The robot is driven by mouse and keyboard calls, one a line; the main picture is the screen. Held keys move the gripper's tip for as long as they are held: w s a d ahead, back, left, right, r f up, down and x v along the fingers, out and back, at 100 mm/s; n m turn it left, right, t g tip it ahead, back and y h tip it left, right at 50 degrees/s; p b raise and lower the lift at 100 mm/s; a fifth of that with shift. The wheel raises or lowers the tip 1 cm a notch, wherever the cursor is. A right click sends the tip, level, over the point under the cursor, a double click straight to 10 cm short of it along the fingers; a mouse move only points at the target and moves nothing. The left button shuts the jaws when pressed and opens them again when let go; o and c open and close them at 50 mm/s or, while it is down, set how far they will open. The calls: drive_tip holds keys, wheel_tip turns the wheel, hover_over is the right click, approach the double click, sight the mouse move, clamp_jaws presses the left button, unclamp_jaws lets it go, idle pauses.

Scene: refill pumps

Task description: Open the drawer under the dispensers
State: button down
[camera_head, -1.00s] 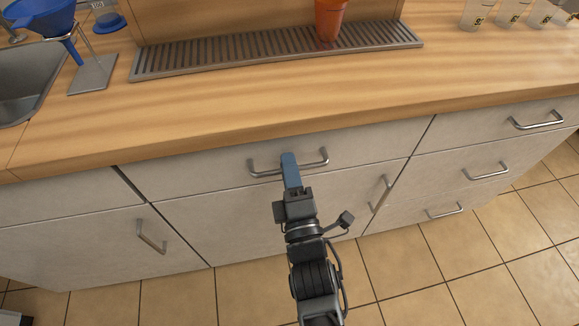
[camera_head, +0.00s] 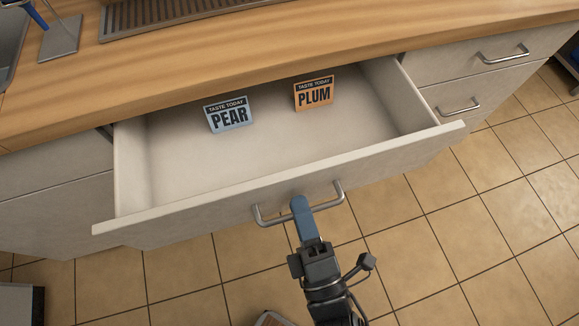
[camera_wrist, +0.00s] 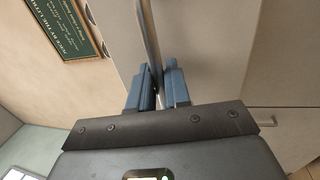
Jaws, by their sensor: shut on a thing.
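The drawer (camera_head: 170,224) under the counter stands pulled well out, its white front toward me and its inside in view. Two small cards lie in it: a blue one reading PEAR (camera_head: 229,117) and an orange one reading PLUM (camera_head: 314,95). My gripper (camera_head: 300,204) is shut on the metal drawer handle (camera_head: 332,201), near the middle of its bar. In the wrist view, the blue fingers (camera_wrist: 160,85) sit on either side of the handle bar (camera_wrist: 150,40).
The wooden counter (camera_head: 240,50) runs above the drawer, with a slatted drip tray (camera_head: 165,12) at its back. More closed drawers with metal handles (camera_head: 503,54) are at the right. Tiled floor (camera_head: 480,240) is clear at the front right.

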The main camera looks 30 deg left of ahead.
drive_tip(key=r+v, duration=0.1)
drive_tip(key=v, duration=0.6)
drive_tip(key=shift+s+d, duration=0.3)
drive_tip(key=shift+d, duration=0.05)
drive_tip(key=shift+r, duration=0.1)
drive_tip(key=c, duration=1.3)
unclamp_jaws()
drive_tip(key=shift+c, duration=0.2)
drive_tip(key=b+v, duration=0.1)
drive_tip(key=v, duration=0.6)
drive_tip(key=shift+s+d, duration=0.25)
drive_tip(key=shift+d, duration=0.05)
